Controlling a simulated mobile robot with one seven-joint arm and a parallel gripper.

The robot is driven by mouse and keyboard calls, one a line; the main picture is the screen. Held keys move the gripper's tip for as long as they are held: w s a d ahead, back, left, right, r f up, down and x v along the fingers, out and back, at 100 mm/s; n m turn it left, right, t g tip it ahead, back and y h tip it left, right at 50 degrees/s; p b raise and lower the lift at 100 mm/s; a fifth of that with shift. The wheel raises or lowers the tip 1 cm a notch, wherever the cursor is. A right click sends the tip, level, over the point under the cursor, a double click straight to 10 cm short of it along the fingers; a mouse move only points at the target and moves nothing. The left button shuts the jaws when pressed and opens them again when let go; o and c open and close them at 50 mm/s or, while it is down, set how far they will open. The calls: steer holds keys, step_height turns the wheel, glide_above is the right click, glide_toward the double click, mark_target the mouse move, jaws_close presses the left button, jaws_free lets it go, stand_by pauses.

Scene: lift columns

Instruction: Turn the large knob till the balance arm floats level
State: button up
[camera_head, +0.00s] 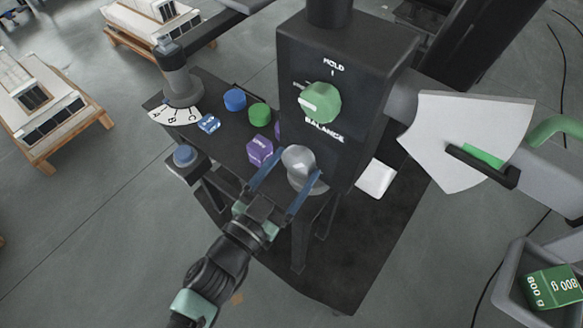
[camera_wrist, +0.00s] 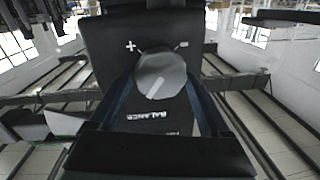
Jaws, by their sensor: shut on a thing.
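The large grey knob (camera_head: 298,160) sits on the front of the dark column head (camera_head: 345,60), below the word BALANCE. My gripper (camera_head: 299,172) is shut on it, with one blue finger on each side. In the wrist view the knob (camera_wrist: 161,76) shows a pale pointer line, with a plus and a minus mark beyond it. The balance arm (camera_head: 545,190) extends to the right of the column, past a pale fan-shaped plate (camera_head: 460,125) with a green mark (camera_head: 483,157) in a black bracket. I cannot tell if the arm is level.
A green knob (camera_head: 320,102) sits between HOLD and BALANCE. Purple (camera_head: 260,150), blue (camera_head: 235,99) and green (camera_head: 259,115) pieces lie on the dark bench, left of the column. A grey tray (camera_head: 508,285) at lower right holds a green 800 g block (camera_head: 552,287). Floor at lower left is clear.

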steer(key=o, duration=1.2)
steer(key=b+v, duration=0.2)
steer(key=v, duration=1.1)
steer(key=shift+b, duration=0.4)
